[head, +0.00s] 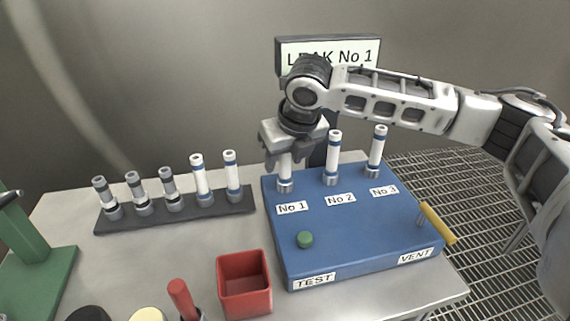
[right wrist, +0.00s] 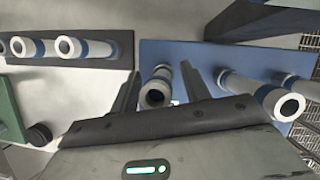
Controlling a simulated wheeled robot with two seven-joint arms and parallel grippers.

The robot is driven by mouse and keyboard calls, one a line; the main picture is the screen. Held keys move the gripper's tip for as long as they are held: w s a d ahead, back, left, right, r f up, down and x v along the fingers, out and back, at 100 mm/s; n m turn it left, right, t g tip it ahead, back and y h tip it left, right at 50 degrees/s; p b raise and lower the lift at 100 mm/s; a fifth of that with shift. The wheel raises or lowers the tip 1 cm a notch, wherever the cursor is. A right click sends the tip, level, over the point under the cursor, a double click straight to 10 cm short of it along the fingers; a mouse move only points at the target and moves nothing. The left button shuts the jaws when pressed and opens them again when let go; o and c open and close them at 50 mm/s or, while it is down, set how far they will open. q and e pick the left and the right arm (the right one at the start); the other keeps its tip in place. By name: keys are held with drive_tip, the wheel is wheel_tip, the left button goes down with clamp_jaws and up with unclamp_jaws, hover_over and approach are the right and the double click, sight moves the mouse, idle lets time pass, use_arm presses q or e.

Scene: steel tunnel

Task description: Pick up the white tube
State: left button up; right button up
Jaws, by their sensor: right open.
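In the right wrist view the tube's open mouth (right wrist: 156,93) shows between the two spread fingers of the right gripper (right wrist: 160,85). The gripper is open, with gaps seen beside the tube. Similar white tubes stand at No 2 (head: 333,160) and No 3 (head: 376,152). My left gripper is out of view.
A dark rack (head: 180,217) holds white and grey tubes to the left. A sign (head: 350,52) reading "LEAK No 1" is partly hidden by my arm. A red bin (head: 244,285), green button (head: 305,239) and yellow handle (head: 437,223) are nearer.

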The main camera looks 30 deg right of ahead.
clamp_jaws()
drive_tip(key=shift+r, duration=0.15)
drive_tip(key=shift+r, duration=0.25)
drive_tip(key=v, duration=0.3)
drive_tip(key=shift+w+a+r+p, duration=0.15)
drive_tip(key=shift+w+r+p, duration=0.1)
drive_tip(key=shift+r+p, duration=0.1)
drive_tip(key=s+a+r+p, duration=0.1)
drive_tip(key=s+a+r, duration=0.2)
drive_tip(key=s+r, duration=0.5)
drive_tip(key=s, duration=0.4)
drive_tip(key=shift+s+a+r, duration=0.25)
drive_tip(key=shift+s+r, duration=0.15)
